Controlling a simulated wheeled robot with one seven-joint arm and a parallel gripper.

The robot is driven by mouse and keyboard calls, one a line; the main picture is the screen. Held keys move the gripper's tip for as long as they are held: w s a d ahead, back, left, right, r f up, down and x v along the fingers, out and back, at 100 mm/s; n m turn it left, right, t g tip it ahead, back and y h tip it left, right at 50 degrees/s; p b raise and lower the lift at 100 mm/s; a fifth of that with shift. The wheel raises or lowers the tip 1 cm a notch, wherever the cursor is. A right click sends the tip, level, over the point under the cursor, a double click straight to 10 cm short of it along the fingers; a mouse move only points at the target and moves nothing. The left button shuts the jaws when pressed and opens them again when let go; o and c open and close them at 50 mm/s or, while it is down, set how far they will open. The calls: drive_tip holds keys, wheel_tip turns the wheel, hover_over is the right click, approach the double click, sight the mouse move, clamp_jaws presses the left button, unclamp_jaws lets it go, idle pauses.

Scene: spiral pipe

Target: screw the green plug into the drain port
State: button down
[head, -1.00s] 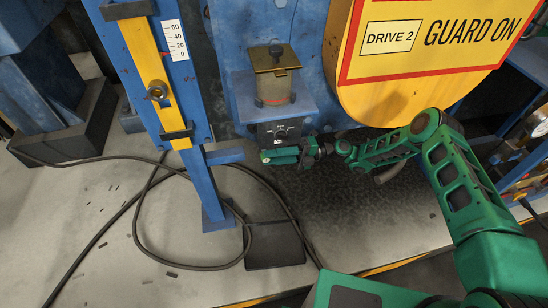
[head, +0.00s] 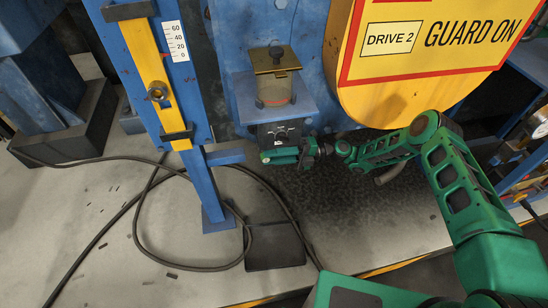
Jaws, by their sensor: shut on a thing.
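My green gripper (head: 274,156) is at the front of the blue machine, just below a black box with a dial (head: 280,132). It points left, with the arm reaching in from the right. The jaws are closed on a small piece at their left end. I take it to be the green plug (head: 265,157), but it is tiny and blends with the green jaws. I cannot make out the drain port. I cannot tell whether the plug touches it.
A cylindrical cup with a brass lid (head: 275,85) stands on the blue bracket above my gripper. A yellow guard (head: 385,95) overhangs my arm. A blue post with a yellow strip (head: 150,75) stands at left. Cables (head: 140,215) and a dark pad (head: 273,245) lie on the floor.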

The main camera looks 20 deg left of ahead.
drive_tip(key=shift+w+a, duration=0.3)
drive_tip(key=shift+w, duration=0.2)
drive_tip(key=shift+w+a, duration=0.25)
drive_tip(key=shift+w, duration=0.25)
drive_tip(key=y, duration=0.1)
drive_tip(key=f+g+y, duration=0.1)
drive_tip(key=shift+a+y, duration=0.15)
drive_tip(key=shift+y, duration=0.15)
idle(0.3)
drive_tip(key=shift+w, duration=0.1)
drive_tip(key=c, duration=1.4)
unclamp_jaws()
drive_tip(key=shift+c, duration=0.2)
drive_tip(key=shift+r, duration=0.25)
drive_tip(key=shift+h, duration=0.5)
